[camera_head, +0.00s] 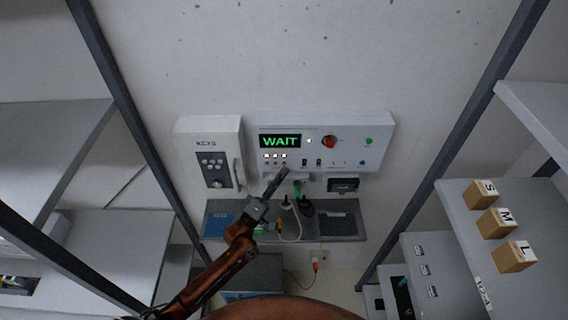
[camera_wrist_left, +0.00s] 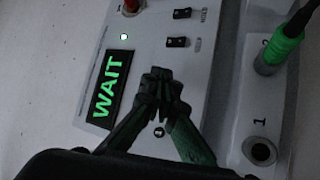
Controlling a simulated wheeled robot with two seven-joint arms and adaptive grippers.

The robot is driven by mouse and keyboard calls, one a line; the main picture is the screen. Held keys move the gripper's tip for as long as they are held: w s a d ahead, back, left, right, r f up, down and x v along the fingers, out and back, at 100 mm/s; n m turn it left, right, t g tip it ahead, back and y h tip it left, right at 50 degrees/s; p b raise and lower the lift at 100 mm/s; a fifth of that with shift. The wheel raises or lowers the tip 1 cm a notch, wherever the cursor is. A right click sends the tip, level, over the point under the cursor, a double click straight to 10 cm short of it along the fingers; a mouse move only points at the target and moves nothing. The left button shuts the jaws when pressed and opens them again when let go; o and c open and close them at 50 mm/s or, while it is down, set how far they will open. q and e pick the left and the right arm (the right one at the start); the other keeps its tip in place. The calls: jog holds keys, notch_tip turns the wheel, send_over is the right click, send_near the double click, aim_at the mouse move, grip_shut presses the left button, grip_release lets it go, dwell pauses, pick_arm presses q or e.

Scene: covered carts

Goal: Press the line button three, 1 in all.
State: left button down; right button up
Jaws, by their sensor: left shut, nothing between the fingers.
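A white control panel (camera_head: 350,128) on the wall carries a green WAIT display (camera_head: 280,141), which also shows in the left wrist view (camera_wrist_left: 110,88). Three small lit windows (camera_head: 276,156) sit in a row under the display. Small buttons lie below them; the one at the right is hidden or nearly hidden by my gripper. My left gripper (camera_head: 284,170) is shut and empty, its tips at the panel's lower front. In the left wrist view its closed fingertips (camera_wrist_left: 160,76) cover part of the panel beside the display. I cannot tell whether they touch it. My right gripper is not in view.
A KEYS box (camera_head: 208,150) hangs left of the panel. A red knob (camera_head: 329,142) and green button (camera_head: 369,141) are on the panel. A green plug (camera_wrist_left: 275,55) sits beside socket 1 (camera_wrist_left: 260,151). A shelf with S, M, L blocks (camera_head: 495,222) stands right.

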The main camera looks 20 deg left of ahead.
pick_arm(q)
jog(key=shift+s, duration=0.1)
jog(key=s+p, duration=0.1)
jog(key=s, duration=0.1)
jog(key=s+d, duration=0.1)
jog(key=s, duration=0.1)
jog(key=shift+s+d+p, duration=0.2)
jog(key=shift+s+p, duration=0.15)
dwell(0.7)
